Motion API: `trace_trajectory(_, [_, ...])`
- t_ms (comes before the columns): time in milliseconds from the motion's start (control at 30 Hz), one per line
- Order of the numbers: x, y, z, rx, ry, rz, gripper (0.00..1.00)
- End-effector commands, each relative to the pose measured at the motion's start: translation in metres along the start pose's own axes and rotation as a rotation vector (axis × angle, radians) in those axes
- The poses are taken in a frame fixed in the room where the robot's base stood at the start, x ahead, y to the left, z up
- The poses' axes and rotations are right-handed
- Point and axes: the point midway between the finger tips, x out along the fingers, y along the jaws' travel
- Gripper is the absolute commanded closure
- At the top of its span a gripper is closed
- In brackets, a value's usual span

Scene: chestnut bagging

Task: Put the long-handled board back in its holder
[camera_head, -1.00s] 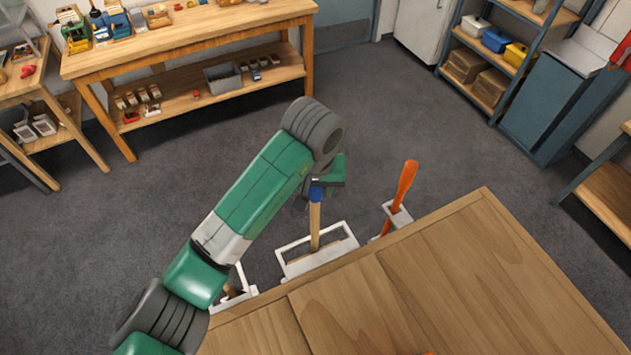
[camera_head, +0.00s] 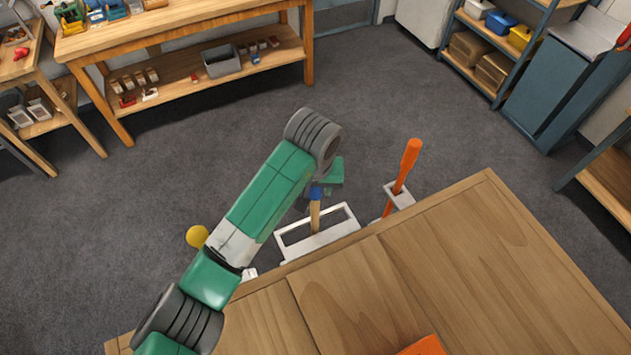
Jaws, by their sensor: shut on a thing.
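The long-handled board shows as a wooden handle (camera_head: 315,216) with a blue top. It stands about upright in the white frame-shaped holder (camera_head: 345,231) at the table's far edge. The handle's lower end passes behind the holder's front bar, and the board part is hidden. My gripper (camera_head: 318,188) is shut on the blue top of the handle, just above the holder. The fingers are small and partly hidden by my wrist. I cannot tell how deep the board sits.
An orange handle (camera_head: 403,178) stands in a narrow white holder (camera_head: 399,195) to the right. A yellow knob (camera_head: 197,236) shows left of my arm. The wooden table (camera_head: 450,250) is mostly bare, with an orange object (camera_head: 424,346) at the bottom edge. Open floor lies beyond.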

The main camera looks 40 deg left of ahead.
Motion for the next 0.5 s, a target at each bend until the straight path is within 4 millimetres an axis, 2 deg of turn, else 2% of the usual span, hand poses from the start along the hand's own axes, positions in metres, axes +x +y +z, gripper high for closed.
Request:
trace_trajectory(200, [0.019, 0.0, 0.003, 0.001, -0.001, 0.0, 1.0])
trace_trajectory(500, [0.033, 0.0, 0.005, 0.001, 0.0, 0.001, 1.0])
